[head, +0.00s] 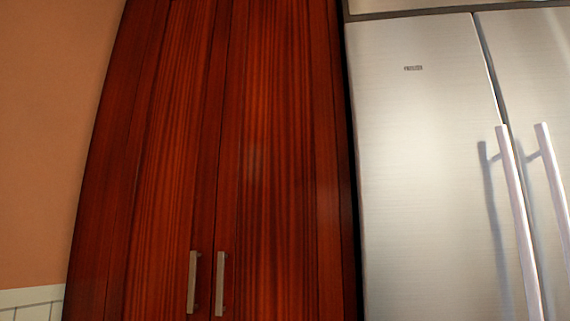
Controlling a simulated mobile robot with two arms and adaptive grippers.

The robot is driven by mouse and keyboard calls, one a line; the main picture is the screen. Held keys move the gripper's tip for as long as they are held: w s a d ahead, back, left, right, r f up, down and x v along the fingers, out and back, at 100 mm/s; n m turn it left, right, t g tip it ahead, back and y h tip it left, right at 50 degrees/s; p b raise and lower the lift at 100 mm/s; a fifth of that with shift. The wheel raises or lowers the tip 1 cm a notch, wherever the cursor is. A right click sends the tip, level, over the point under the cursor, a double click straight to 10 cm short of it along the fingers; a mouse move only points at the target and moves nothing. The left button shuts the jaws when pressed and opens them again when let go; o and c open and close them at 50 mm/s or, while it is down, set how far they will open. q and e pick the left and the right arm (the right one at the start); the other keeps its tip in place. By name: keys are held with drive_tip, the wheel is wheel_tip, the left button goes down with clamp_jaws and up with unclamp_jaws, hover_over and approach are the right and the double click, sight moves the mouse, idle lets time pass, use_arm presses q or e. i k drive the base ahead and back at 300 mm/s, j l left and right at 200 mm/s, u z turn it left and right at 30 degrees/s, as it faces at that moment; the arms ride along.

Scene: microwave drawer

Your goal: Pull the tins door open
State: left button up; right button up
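A tall reddish-brown wooden cabinet with two doors fills the middle of the head view. Its left door (172,150) and right door (275,150) are both shut. Each door has a short vertical metal bar handle low down by the centre seam: the left handle (193,282) and the right handle (220,283). I cannot tell which door is the tins door, as no label or tins show. The cabinet's inside is hidden. Neither of my grippers is in view.
A steel fridge (420,170) stands close on the right, with two long vertical handles, the nearer one (519,220) sticking out. A plain orange wall (50,130) is on the left, with white tiles (30,304) at its lower edge.

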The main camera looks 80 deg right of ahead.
sight(278, 254)
drive_tip(key=z, duration=2.3)
